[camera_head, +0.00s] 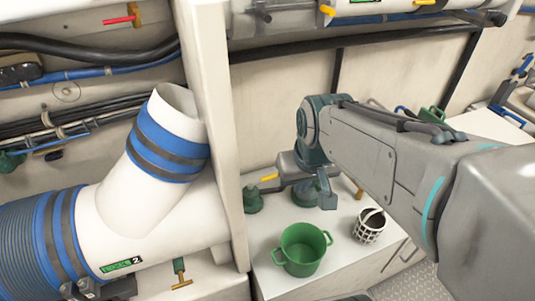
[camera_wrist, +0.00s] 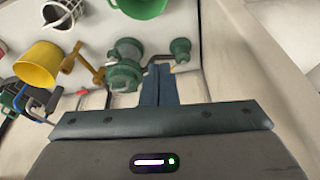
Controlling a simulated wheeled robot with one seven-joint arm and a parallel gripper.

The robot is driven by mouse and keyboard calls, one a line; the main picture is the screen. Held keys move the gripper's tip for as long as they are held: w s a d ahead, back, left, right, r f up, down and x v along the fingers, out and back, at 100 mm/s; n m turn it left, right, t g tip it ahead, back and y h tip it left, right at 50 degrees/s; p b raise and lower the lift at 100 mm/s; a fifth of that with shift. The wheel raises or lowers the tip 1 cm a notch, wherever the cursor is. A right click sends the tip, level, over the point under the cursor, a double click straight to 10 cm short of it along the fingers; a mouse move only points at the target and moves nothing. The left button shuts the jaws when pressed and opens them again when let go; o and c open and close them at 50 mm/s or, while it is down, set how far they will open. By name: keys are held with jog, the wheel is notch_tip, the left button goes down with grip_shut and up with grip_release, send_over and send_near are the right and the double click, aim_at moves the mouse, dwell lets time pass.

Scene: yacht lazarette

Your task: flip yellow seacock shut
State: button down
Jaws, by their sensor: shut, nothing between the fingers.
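The yellow seacock handle (camera_head: 269,178) shows in the head view as a short yellow grip left of my arm's end, above the white bench. My gripper (camera_wrist: 160,70) is shut and empty. My arm hides part of the valve in the head view.
A green pot (camera_head: 302,250) and a white basket (camera_head: 369,226) stand on the bench. A second green fitting (camera_head: 253,200) is beside the white post (camera_head: 222,120). A yellow bucket (camera_wrist: 38,66) and a brass handle (camera_wrist: 90,66) show in the wrist view.

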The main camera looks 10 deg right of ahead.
jog(key=w+f+b, duration=0.1)
jog(key=w+f, duration=0.5)
jog(key=w, duration=0.4)
jog(key=w+f+n+b, duration=0.1)
jog(key=w+f+b, duration=0.1)
jog(key=w+f, duration=0.4)
jog(key=w+f+b, duration=0.1)
jog(key=w+f, duration=0.5)
jog(key=w, duration=0.8)
jog(key=shift+w+d+n, duration=0.2)
jog(key=shift+n, duration=0.2)
notch_tip(320, 180, down, 9)
jog(key=p, duration=0.2)
jog(key=shift+s+r, duration=0.2)
jog(key=shift+s, duration=0.25)
jog(key=shift+d, duration=0.1)
jog(key=shift+d, duration=0.2)
